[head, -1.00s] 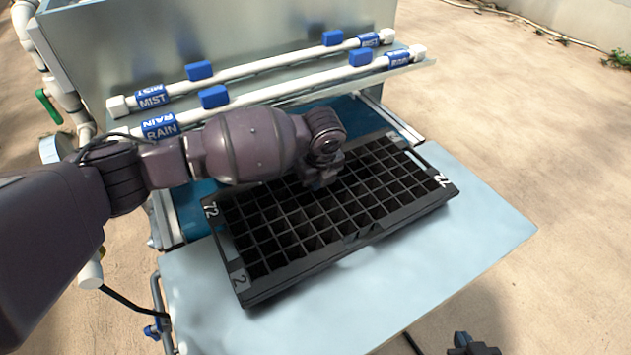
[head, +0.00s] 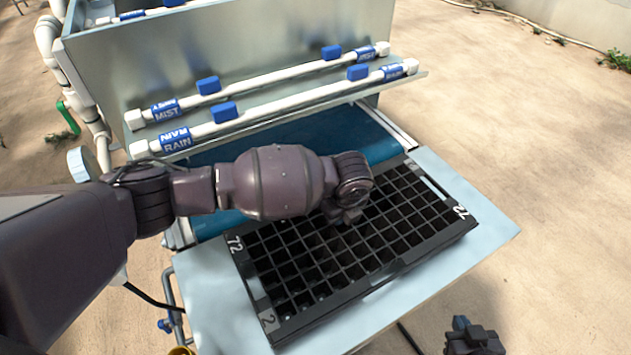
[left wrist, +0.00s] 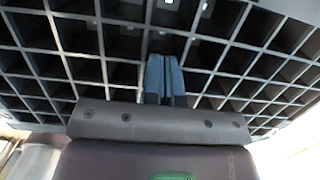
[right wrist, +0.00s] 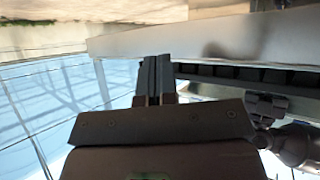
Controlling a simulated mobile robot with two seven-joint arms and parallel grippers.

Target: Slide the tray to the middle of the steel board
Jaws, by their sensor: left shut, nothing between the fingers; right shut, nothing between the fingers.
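The black 72-cell tray (head: 375,282) lies on the pale steel board (head: 207,300). Its front long side is close to the board's front edge, and its back side is near the blue belt. My left gripper (head: 346,216) is over the middle of the tray, fingers pointing down at the cells. In the left wrist view its shut fingers (left wrist: 165,75) show against the tray's cell grid (left wrist: 75,55); how deep the tips reach is unclear. My right gripper (head: 470,338) is shut and empty, off the board's front edge. Its fingers also show in the right wrist view (right wrist: 154,78).
The blue belt (head: 375,137) runs behind the board under a metal housing (head: 240,55). White MIST and RAIN pipes (head: 290,112) with blue fittings cross above it, behind my left arm. Bare board lies left of the tray. Open sandy floor surrounds the machine.

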